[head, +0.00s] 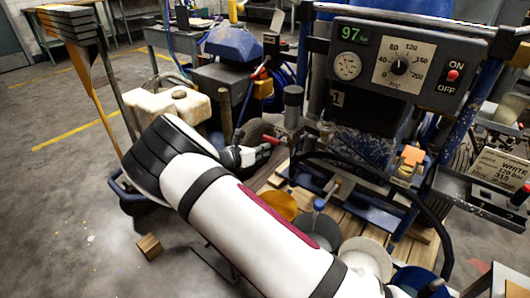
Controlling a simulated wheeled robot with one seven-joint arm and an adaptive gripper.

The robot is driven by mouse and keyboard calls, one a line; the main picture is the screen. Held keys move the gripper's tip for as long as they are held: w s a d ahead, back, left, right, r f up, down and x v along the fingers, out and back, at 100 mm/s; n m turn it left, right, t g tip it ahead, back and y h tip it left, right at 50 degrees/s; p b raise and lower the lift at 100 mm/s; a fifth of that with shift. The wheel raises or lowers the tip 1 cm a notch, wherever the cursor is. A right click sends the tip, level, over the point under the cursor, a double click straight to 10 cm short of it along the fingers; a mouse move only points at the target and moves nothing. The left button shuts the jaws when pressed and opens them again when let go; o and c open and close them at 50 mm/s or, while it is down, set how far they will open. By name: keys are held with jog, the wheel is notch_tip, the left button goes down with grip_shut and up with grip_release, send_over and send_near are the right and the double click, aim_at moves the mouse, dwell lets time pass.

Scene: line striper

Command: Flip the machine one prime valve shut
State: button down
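Machine one (337,99) carries a "1" plate under its grey control panel (400,65), which reads 97. A small red handle (271,139) shows low on the machine's left side. An orange handle (412,156) sits on a fitting at the right, below the panel. I cannot tell for sure which of them is the prime valve. My white arm reaches up from the bottom. My gripper (243,156) is small and partly hidden behind my wrist, just left of the red handle. I cannot tell whether it touches the handle or how far its fingers are apart.
A whitish jug (168,106) stands left of the machine. Buckets (365,259) with coloured contents stand on a wooden pallet below it. A black hose (440,225) curves at the right. A wooden block (149,246) lies on the floor. The floor at left is mostly clear.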

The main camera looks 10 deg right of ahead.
jog(key=shift+w+a+r, duration=0.1)
jog(key=shift+r, duration=0.25)
dwell(0.4)
notch_tip(320, 180, down, 5)
jog(key=b, duration=0.2)
jog(key=r+p+v, duration=0.1)
jog(key=p+v, duration=0.1)
jog(key=v, duration=0.8)
jog(key=shift+s+d, duration=0.25)
jog(key=shift+d, duration=0.05)
